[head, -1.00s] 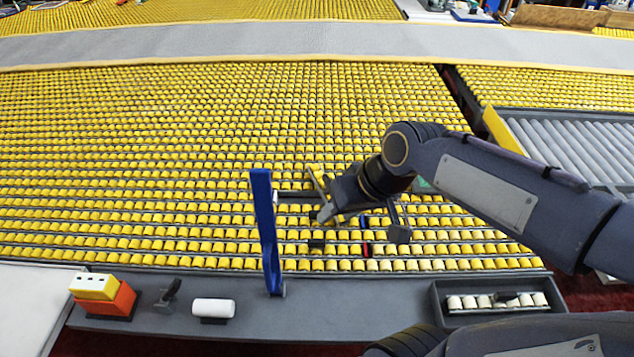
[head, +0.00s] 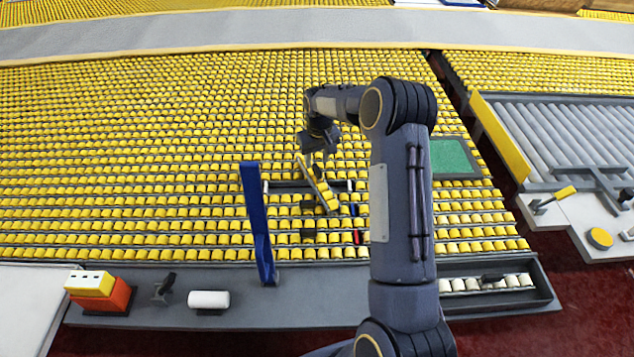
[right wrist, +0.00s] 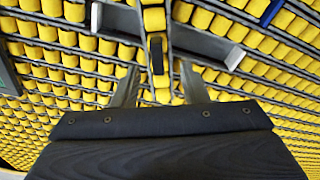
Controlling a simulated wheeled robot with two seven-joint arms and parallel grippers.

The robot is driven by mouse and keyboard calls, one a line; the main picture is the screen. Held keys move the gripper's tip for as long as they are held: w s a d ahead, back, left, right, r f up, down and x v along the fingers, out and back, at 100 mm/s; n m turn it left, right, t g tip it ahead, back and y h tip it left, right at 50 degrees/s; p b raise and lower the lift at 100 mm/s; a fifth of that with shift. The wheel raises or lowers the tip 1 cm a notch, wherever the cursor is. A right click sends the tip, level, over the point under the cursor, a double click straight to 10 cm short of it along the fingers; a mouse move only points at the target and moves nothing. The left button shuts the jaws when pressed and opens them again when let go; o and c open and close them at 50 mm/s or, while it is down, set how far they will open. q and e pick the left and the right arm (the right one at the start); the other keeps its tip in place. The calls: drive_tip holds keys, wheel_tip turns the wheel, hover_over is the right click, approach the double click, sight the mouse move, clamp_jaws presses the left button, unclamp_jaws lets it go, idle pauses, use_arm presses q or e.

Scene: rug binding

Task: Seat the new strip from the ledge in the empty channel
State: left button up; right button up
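A short strip of yellow rollers (head: 322,192) with a dark grip piece lies tilted across a grey channel (head: 287,184) with pale ends in the roller bed. In the right wrist view the strip (right wrist: 154,18) runs across the channel (right wrist: 203,46); whether it rests in or above it I cannot tell. My right gripper (head: 318,158) is over the strip's far end. In the right wrist view its fingers (right wrist: 160,78) are apart, one on each side of the strip, with gaps visible. My left gripper is not in view.
A blue upright (head: 257,222) stands left of the channel. The front ledge (head: 250,312) carries an orange and yellow block (head: 100,292), a white cylinder (head: 208,299) and a tray (head: 535,268) holding pale rollers. A green panel (head: 452,156) lies right of my arm.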

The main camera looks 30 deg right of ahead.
sight(317, 168)
drive_tip(key=f, duration=0.2)
drive_tip(key=f+b, duration=0.1)
drive_tip(key=w+f+b, duration=0.1)
drive_tip(key=f, duration=0.1)
drive_tip(key=shift+d+f, duration=0.25)
drive_tip(key=shift+f, duration=0.1)
drive_tip(key=shift+s+r, duration=0.1)
clamp_jaws()
